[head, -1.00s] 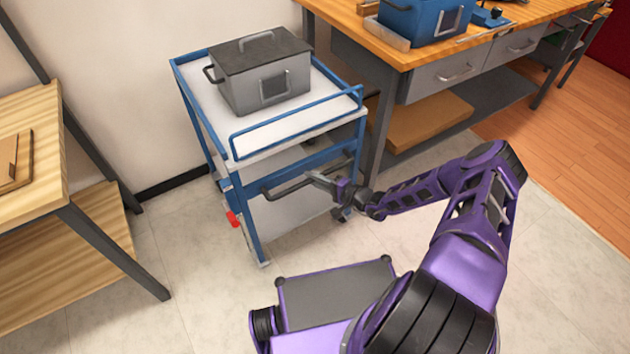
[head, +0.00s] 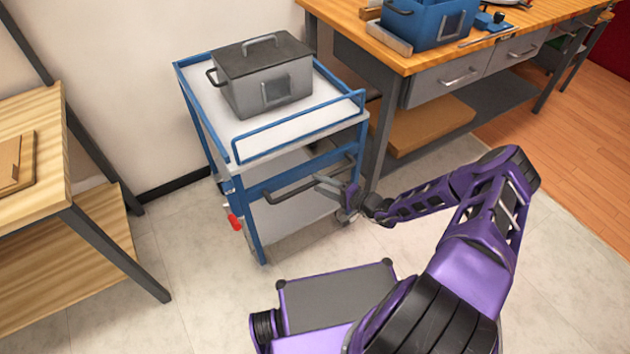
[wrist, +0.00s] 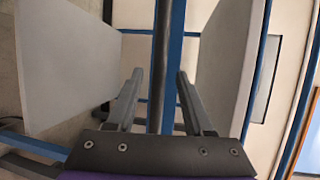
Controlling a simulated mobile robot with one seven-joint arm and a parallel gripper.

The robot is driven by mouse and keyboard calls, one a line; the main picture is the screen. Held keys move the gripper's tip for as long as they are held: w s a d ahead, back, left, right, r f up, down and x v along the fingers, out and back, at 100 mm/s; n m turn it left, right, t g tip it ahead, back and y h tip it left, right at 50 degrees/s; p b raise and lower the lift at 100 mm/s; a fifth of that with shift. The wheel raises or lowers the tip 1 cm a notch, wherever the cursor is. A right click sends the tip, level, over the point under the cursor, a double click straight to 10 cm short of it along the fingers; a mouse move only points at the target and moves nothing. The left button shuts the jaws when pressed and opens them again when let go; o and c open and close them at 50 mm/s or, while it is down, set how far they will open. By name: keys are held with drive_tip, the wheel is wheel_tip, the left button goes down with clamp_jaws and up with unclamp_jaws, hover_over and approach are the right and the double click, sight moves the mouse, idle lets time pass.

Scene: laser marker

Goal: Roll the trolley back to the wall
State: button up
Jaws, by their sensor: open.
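The trolley (head: 238,160) is a blue-framed cart with white shelves, standing upright on the floor close to the wall (head: 150,90). A grey handle bar (head: 285,196) runs across its near side below the top shelf. My gripper (head: 325,184) is at the right part of this handle. In the wrist view my gripper (wrist: 160,80) is open, with the dark handle bar (wrist: 158,70) passing between its two fingers. A gap shows on each side of the bar; contact cannot be made out. A red lever (head: 234,222) sits low on the trolley's left leg.
A grey lidded box (head: 270,95) stands on the trolley's top shelf. A wooden workbench (head: 420,55) with drawers is close on the right. A wooden shelf table (head: 35,190) stands at the left. Bare floor (head: 200,275) lies between the trolley and that table.

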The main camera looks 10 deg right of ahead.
drive_tip(key=p+v, duration=0.1)
drive_tip(key=v, duration=1.3)
drive_tip(key=shift+s+d, duration=0.2)
drive_tip(key=shift+r, duration=0.15)
